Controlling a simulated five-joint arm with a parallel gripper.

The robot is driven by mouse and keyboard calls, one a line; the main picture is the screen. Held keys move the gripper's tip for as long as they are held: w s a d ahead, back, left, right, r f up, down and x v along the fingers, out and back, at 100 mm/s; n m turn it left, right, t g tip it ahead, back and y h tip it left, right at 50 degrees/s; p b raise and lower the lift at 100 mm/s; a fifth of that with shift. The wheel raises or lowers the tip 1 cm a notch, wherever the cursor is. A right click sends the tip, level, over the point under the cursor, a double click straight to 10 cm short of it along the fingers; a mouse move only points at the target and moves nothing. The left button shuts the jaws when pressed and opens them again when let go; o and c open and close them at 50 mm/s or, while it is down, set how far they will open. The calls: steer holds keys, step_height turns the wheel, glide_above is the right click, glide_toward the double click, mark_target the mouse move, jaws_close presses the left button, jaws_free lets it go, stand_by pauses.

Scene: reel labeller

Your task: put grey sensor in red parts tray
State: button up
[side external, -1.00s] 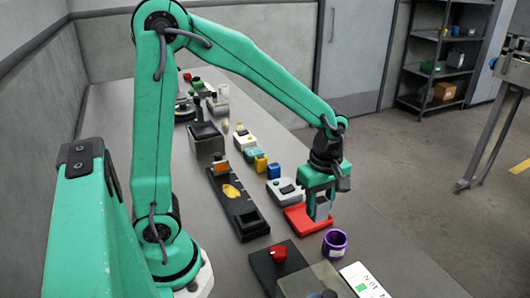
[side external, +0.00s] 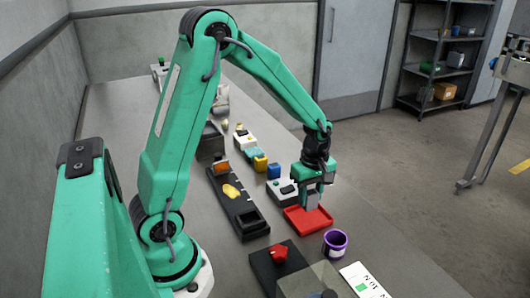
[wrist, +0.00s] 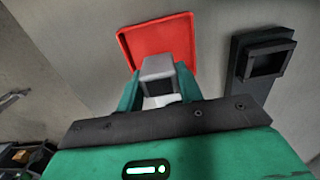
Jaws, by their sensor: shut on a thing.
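My gripper (side external: 313,193) is shut on the grey sensor (side external: 312,201) and points down at the far edge of the red parts tray (side external: 308,225). In the wrist view the sensor (wrist: 158,67) sits between the two green fingers (wrist: 160,82) and overlaps the near edge of the red tray (wrist: 155,35). The visible part of the tray is empty. I cannot tell whether the sensor touches the tray or hangs just above it.
A purple cup (side external: 335,243) stands just in front of the tray. A grey box with a black top part (side external: 283,190) is close behind my gripper. A long black fixture (side external: 236,205) lies to the left, and a red knob (side external: 280,254) is on a dark base in front.

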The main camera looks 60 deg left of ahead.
mark_target(309, 205)
steer(key=shift+f, duration=1.95)
steer(key=shift+f, duration=0.1)
steer(key=o, duration=1)
step_height(309, 205, up, 12)
steer(key=shift+r, duration=0.1)
steer(key=shift+r, duration=0.15)
